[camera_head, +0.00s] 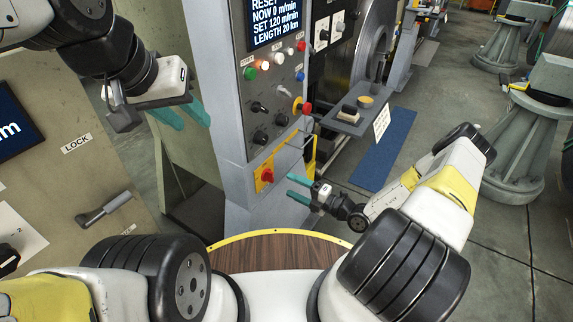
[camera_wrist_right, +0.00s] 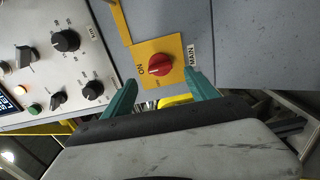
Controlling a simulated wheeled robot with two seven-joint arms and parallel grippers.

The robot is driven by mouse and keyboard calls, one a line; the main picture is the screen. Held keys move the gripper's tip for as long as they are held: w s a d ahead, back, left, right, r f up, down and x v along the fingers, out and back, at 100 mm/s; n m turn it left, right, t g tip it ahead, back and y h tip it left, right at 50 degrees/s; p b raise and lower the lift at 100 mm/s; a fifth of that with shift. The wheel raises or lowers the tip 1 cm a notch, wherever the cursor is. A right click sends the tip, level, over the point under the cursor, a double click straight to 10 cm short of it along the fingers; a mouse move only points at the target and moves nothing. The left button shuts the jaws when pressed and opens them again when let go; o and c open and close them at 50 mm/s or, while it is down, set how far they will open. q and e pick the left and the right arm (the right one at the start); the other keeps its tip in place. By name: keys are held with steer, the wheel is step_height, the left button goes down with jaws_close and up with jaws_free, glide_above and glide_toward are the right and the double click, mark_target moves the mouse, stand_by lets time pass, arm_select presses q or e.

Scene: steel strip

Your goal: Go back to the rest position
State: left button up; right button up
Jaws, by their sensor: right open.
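My right gripper (camera_head: 293,187) is open and empty, its two teal fingers apart in front of the grey control column (camera_head: 226,150). In the right wrist view the fingers (camera_wrist_right: 161,85) point toward a red rotary switch (camera_wrist_right: 160,65) on a yellow plate, with a gap between them and no visible contact. The switch also shows in the head view (camera_head: 267,175), left of my right gripper. My left gripper (camera_head: 194,125) is at the upper left, with its teal fingers apart and nothing seen between them. It hangs beside the column.
The control panel (camera_head: 272,100) carries knobs, lamps and a screen (camera_head: 275,22). A cabinet with a LOCK handle (camera_head: 104,208) stands at the left. A small shelf (camera_head: 352,122) holds a few items right of the column. A blue mat (camera_head: 385,150) lies on open floor.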

stand_by(0.3)
steer(key=s+r+n+g+h, duration=0.2)
steer(key=s+r+n+g, duration=0.3)
steer(key=r+n, duration=0.65)
steer(key=s+r+n+g+h, duration=0.1)
steer(key=s+r+n+g, duration=0.2)
steer(key=r+n+g, duration=0.55)
steer(key=s+d+r+n+t+h, duration=0.3)
steer(key=s+r+n, duration=0.4)
steer(key=r+n, duration=0.4)
steer(key=s+d+r+n+t+h, duration=0.4)
steer(key=s+r+n+t+h, duration=0.2)
steer(key=r+n, duration=0.6)
steer(key=shift+s+d+n, duration=0.25)
steer(key=shift+s+n, duration=0.25)
steer(key=shift+s, duration=0.3)
